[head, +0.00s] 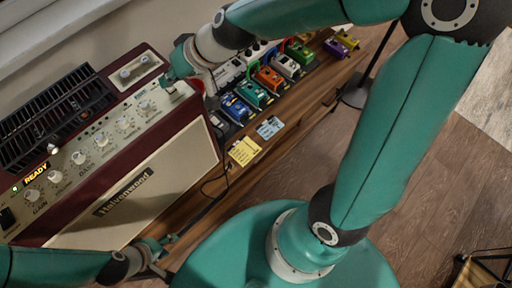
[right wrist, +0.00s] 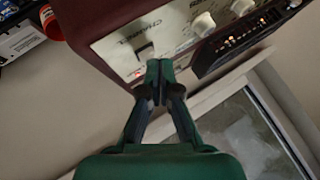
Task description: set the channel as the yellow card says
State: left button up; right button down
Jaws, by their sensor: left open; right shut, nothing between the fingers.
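The amplifier (head: 130,185) is dark red with a cream grille. Its control panel has white knobs and a lit READY sign (head: 37,179). In the right wrist view the channel plate (right wrist: 115,45) at the panel's end carries the word CHANNEL. My right gripper (head: 168,80) is shut and empty, with its fingertips (right wrist: 160,70) at the channel plate and covering part of it; I cannot tell whether they touch the channel control or how it is set. The yellow card (head: 244,151) lies by the amplifier's right side, its writing too small to read. My left gripper (head: 166,258) is open and empty below the grille.
A blue card (head: 269,127) lies beside the yellow one. Several coloured pedals, including an orange one (head: 268,77), stand on the wooden bench right of the amplifier. A black slotted vent (head: 50,120) is behind the panel. The floor (head: 420,150) at right is mostly clear.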

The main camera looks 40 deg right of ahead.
aim_at(173, 87)
jog(key=shift+f, duration=0.15)
jog(key=shift+r+p, duration=0.4)
jog(key=shift+r, duration=0.3)
notch_tip(173, 87, up, 6)
jog(key=p, duration=0.5)
dwell(0.5)
